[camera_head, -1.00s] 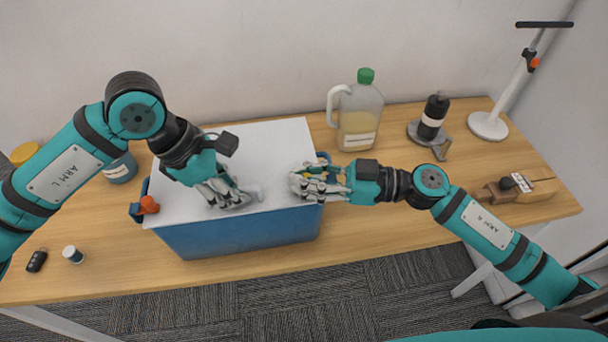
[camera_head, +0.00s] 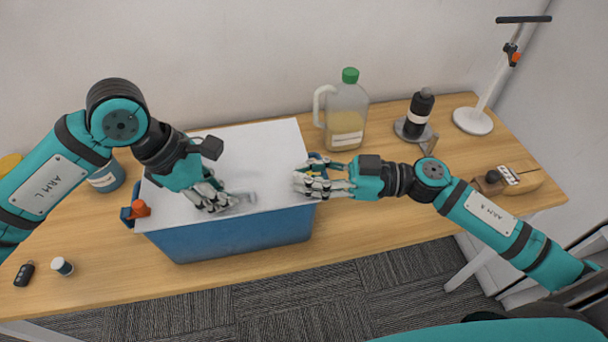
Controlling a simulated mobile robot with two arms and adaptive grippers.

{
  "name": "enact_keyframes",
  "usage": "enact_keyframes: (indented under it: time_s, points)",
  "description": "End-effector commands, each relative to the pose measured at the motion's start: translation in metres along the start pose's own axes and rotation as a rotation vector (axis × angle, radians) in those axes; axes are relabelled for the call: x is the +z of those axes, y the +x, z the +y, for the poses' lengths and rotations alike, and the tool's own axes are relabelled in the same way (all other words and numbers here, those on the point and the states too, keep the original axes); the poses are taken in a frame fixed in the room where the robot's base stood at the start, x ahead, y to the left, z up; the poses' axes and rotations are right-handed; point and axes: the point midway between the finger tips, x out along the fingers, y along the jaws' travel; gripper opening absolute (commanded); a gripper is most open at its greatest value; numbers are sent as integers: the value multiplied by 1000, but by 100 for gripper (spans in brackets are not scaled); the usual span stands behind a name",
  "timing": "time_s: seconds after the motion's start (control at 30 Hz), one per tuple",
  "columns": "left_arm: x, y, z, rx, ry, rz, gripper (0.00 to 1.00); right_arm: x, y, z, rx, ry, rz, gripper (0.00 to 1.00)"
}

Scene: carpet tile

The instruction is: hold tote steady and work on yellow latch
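The blue tote (camera_head: 235,237) stands on the table with a flat white lid (camera_head: 255,150). An orange latch (camera_head: 139,209) is at its left end. The yellow latch (camera_head: 318,171) is at its right end, mostly hidden by my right gripper. My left gripper (camera_head: 228,203) is low over the lid's front part, its fingers at a small grey piece on the lid; whether it grips this is unclear. My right gripper (camera_head: 304,181) has its fingers at the yellow latch. The fingers overlap the latch, so I cannot tell whether they close on it.
A jug with a green cap (camera_head: 346,117) and a dark bottle on a stand (camera_head: 417,115) are behind my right arm. A white stand (camera_head: 474,120) and a wooden block (camera_head: 515,178) are at the right. A blue can (camera_head: 107,178) is left of the tote. The front right table strip is clear.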

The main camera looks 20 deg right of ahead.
Motion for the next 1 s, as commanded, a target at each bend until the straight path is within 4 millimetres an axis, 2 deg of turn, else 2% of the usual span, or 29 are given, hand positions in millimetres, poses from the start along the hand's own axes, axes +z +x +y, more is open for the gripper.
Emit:
enact_keyframes:
  time_s: [0.03,0.23,0.57,0.67,1.0]
  points:
    - [-2,-3,2,8,-5,3,0,4,-1,1,3,2,-9,19]
    - [0,-2,1,6,-1,-1,0,3,0,-1,-1,4,-5,44]
    - [2,-1,0,2,4,-5,0,2,-4,-1,-3,6,-3,44]
    - [2,-1,0,1,4,-6,0,3,-16,-1,-2,7,-6,44]
    - [3,0,-1,0,5,-7,0,4,-87,-1,-1,10,-9,44]
